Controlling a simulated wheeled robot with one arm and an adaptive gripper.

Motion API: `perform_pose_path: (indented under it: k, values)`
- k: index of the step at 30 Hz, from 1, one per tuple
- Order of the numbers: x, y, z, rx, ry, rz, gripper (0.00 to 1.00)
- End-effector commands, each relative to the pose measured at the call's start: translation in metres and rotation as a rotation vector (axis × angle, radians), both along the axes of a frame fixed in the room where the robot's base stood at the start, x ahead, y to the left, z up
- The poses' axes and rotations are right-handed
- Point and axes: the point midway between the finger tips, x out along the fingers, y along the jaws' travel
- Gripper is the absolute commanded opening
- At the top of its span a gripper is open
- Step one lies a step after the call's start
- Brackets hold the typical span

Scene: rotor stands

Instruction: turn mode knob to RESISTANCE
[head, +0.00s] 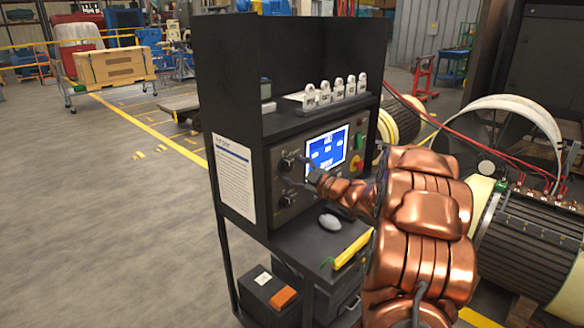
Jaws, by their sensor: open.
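A dark test cabinet (228,60) stands in the middle of the head view, with a sloped control panel. The panel has an upper knob (287,161) and a lower knob (286,200) left of a lit blue and white screen (327,147). Which one is the mode knob, and where it points, is too small to read. My gripper (291,169) is in front of the panel, its dark fingers spread close to the upper knob. I cannot tell whether they touch it. My copper-coloured arm hides part of the panel's right side.
A red and yellow button (355,162) sits right of the screen. Several white clamps (337,91) stand on the shelf above. A large rotor (530,245) stands at right. The left floor is open.

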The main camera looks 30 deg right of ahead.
Motion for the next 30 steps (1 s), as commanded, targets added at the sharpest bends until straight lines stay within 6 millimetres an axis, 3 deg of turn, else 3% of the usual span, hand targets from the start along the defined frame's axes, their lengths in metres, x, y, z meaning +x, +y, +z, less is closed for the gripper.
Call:
perform_pose_path:
  k: [6, 15, 30]
  values:
    - [0.0130, 0.0025, -0.0007, 0.001, 0.002, 0.000, 0.64]
    - [0.0143, 0.0025, -0.0006, 0.000, 0.001, -0.001, 0.64]
    - [0.0140, 0.0027, -0.0006, 0.000, 0.001, -0.001, 0.12]
